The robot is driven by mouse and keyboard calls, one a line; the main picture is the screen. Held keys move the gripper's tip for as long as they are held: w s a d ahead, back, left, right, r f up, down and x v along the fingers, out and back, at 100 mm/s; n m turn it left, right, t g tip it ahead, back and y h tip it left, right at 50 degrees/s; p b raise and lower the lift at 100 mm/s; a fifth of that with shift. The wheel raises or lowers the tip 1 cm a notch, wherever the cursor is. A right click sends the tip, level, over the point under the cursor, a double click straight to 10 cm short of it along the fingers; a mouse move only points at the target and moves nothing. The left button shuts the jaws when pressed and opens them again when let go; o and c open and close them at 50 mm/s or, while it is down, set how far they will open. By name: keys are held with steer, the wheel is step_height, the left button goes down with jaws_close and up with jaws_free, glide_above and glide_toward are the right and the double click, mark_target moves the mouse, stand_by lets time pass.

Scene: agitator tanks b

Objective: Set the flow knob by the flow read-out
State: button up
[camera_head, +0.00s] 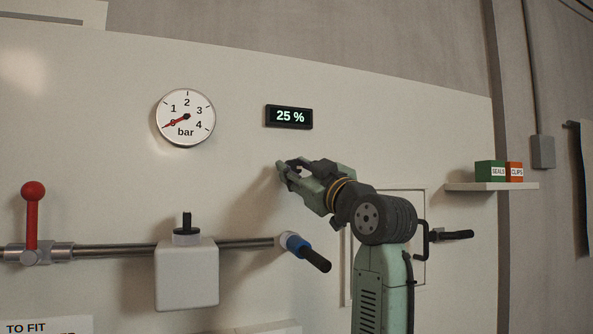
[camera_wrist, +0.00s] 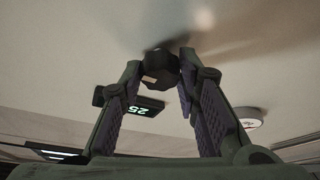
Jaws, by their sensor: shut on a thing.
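The flow read-out (camera_head: 289,117) is a dark display on the pale panel and shows 25 %. It also shows upside down in the wrist view (camera_wrist: 140,108). The flow knob (camera_wrist: 160,72) is a dark faceted knob with a small pale mark on its face. My gripper (camera_head: 287,172) is at the panel, just below the read-out. In the wrist view its two fingertips (camera_wrist: 160,62) are shut on the knob, one on each side. In the head view my fingers mostly hide the knob.
A bar gauge (camera_head: 186,118) with a red needle near 0 is at the left. Below are a red-knobbed lever (camera_head: 32,212), a white box (camera_head: 187,275) on a pipe, and a blue-collared handle (camera_head: 298,246). A shelf (camera_head: 490,186) with two small boxes is at the right.

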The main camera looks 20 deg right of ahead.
steer(key=o, duration=1.2)
steer(key=shift+c, duration=0.2)
steer(key=shift+s, duration=0.1)
steer(key=v, duration=1.2)
